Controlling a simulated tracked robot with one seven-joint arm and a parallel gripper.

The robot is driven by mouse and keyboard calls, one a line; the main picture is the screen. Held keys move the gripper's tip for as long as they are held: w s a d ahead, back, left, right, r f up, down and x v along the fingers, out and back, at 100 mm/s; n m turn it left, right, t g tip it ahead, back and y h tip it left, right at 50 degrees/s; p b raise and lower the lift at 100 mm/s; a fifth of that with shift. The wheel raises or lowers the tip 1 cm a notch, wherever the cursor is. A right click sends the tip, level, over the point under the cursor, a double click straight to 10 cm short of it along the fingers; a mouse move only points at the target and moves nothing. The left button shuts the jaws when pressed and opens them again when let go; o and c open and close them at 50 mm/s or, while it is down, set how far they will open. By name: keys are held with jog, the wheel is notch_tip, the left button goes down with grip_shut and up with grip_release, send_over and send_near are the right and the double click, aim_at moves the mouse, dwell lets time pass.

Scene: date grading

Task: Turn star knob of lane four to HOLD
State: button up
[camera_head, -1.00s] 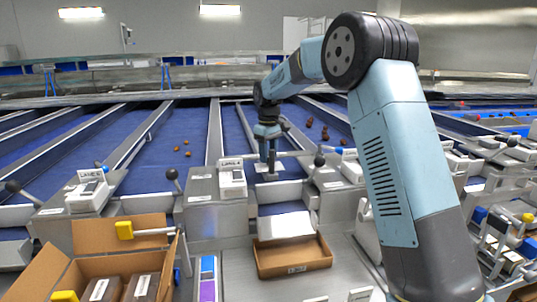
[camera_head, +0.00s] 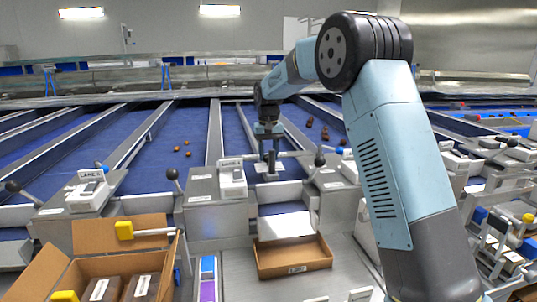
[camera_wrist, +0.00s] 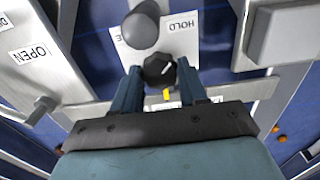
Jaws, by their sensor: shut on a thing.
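The black star knob (camera_wrist: 159,70) shows in the wrist view between the two fingers of my gripper (camera_wrist: 160,76), which is shut on it. A white mark on the knob points to the upper right of that view. A plate (camera_wrist: 182,42) under the knob carries the word HOLD, upside down, above and right of the knob. A small yellow mark shows just below the knob. In the head view my gripper (camera_head: 269,166) points down behind the lane 4 label box (camera_head: 232,181), to its right. The knob is too small to make out there.
A rounded grey post (camera_wrist: 140,28) stands close to the knob. A plate marked OPEN (camera_wrist: 32,54) lies at the wrist view's left. In the head view, an open brown tray (camera_head: 292,260) and a cardboard box (camera_head: 90,270) stand in front.

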jog(key=shift+w+r, duration=0.1)
jog(key=shift+r, duration=0.05)
jog(key=o, duration=0.8)
notch_tip(320, 180, up, 14)
jog(key=shift+f, duration=0.25)
dwell(0.4)
